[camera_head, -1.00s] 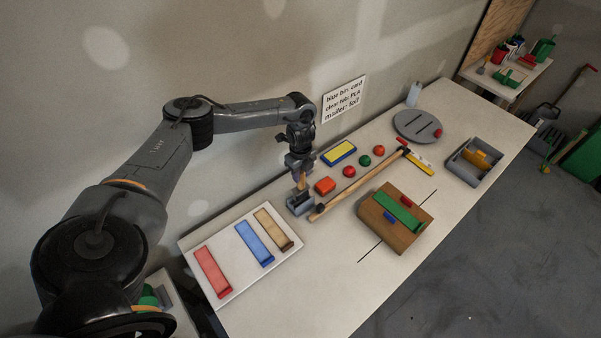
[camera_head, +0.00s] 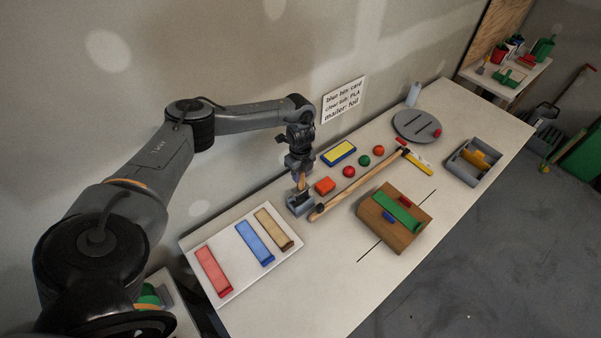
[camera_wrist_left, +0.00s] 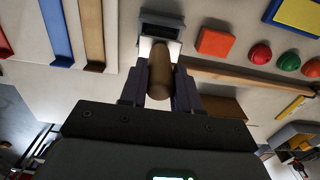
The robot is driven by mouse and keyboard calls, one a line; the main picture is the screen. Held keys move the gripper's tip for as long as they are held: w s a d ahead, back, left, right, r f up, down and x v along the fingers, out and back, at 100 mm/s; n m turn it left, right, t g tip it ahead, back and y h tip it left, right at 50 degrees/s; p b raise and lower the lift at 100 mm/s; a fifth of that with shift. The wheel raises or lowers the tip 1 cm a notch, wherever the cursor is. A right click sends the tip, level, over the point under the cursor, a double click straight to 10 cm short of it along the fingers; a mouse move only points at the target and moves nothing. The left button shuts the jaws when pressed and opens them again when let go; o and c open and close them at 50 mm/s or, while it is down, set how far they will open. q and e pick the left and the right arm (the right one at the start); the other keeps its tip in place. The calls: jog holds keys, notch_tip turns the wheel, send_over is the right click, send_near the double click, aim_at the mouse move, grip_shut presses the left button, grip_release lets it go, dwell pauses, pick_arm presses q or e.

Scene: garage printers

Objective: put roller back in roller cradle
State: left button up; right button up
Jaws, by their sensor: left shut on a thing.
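My left gripper (camera_head: 300,176) points down over the grey roller cradle (camera_head: 299,206), left of the orange block. It is shut on a brown wooden handle, the roller's by its place (camera_head: 301,183), which also shows between the fingers in the left wrist view (camera_wrist_left: 160,75). The handle's lower end is at the cradle's opening. The cradle (camera_wrist_left: 158,22) is just beyond the handle in the wrist view. The roller's head is hard to make out, and I cannot tell whether it is seated. My right gripper is not in view.
A long wooden stick (camera_head: 350,190) lies just right of the cradle. An orange block (camera_head: 325,186) is close behind it. A white tray (camera_head: 226,289) with coloured strips is in front. A wooden box (camera_head: 400,238) stands to the right. The near right table edge is bare.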

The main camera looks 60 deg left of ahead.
aim_at(300, 184)
pick_arm(q)
jog(key=shift+f+b, duration=0.45)
jog(key=shift+f, duration=0.2)
jog(key=shift+f+b, duration=0.6)
jog(key=shift+f, duration=0.45)
jog(key=shift+f+b, duration=0.6)
jog(key=shift+f, duration=0.35)
jog(key=shift+f+b, duration=0.4)
jog(key=shift+f, duration=0.2)
jog(key=o, duration=1.1)
